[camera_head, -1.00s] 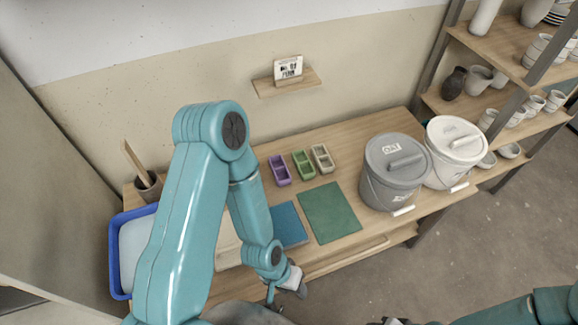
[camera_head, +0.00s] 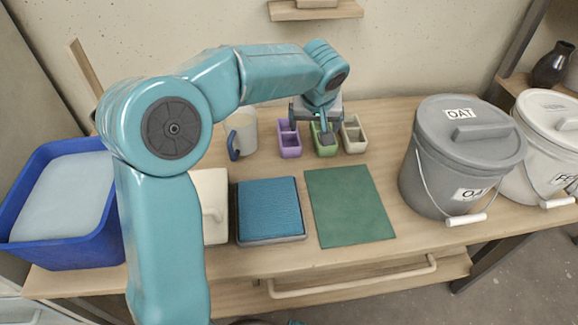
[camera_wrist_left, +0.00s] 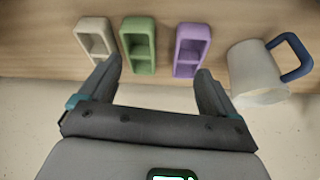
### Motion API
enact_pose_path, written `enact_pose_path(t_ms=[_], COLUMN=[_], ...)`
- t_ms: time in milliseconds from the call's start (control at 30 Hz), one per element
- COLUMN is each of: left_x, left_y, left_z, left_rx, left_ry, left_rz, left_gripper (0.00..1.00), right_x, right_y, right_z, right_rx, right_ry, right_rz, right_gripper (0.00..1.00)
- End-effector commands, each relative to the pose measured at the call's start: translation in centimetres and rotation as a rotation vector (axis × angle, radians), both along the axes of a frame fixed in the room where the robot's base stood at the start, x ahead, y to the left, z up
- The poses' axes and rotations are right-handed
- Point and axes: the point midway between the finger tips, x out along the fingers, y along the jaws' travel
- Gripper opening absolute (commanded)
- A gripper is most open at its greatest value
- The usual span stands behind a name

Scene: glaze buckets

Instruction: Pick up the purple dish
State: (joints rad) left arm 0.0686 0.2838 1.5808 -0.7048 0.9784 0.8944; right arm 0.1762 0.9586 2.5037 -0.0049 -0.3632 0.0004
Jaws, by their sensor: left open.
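The purple dish (camera_head: 289,140) is a small two-compartment dish near the back of the table. It stands left of the green dish (camera_head: 325,149) and the off-white dish (camera_head: 354,136). In the left wrist view the purple dish (camera_wrist_left: 191,50) lies beyond the fingertips, between the green dish (camera_wrist_left: 138,44) and the mug. My left gripper (camera_head: 309,136) is open above the dishes and hides parts of the purple and green ones. In the wrist view its fingers (camera_wrist_left: 159,75) are apart with nothing between them. My right gripper is not in view.
A mug with a blue handle (camera_head: 242,134) stands left of the purple dish. In front lie a blue sponge-like pad (camera_head: 269,208) and a green mat (camera_head: 349,206). Lidded buckets (camera_head: 455,160) stand right; a blue tub (camera_head: 60,240) is left. The wall is close behind.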

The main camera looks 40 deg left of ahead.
Motion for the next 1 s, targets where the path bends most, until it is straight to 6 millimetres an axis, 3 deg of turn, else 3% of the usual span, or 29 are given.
enact_pose_path(t_ms=[33, 167, 267, 700, 1000], left_x=[-0.5, -2.0, -2.5, 0.4, 1.4], left_y=[1.4, 3.7, 4.7, 8.4, 9.1], left_z=[-0.3, 1.8, 2.0, -5.8, -7.8], left_rx=[0.024, 0.062, 0.075, 0.075, 0.075], left_ry=[-0.027, -0.060, -0.066, -0.065, -0.065], left_rz=[0.054, 0.156, 0.190, 0.193, 0.191], left_gripper=[0.91, 0.91, 0.91, 0.91, 0.91], right_x=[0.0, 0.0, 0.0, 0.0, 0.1], right_y=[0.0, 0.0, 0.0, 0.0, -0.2], right_z=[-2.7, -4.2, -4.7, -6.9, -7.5], right_rx=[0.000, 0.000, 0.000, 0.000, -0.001], right_ry=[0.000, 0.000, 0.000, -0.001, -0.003], right_rz=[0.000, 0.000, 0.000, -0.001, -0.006], right_gripper=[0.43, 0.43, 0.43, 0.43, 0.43])
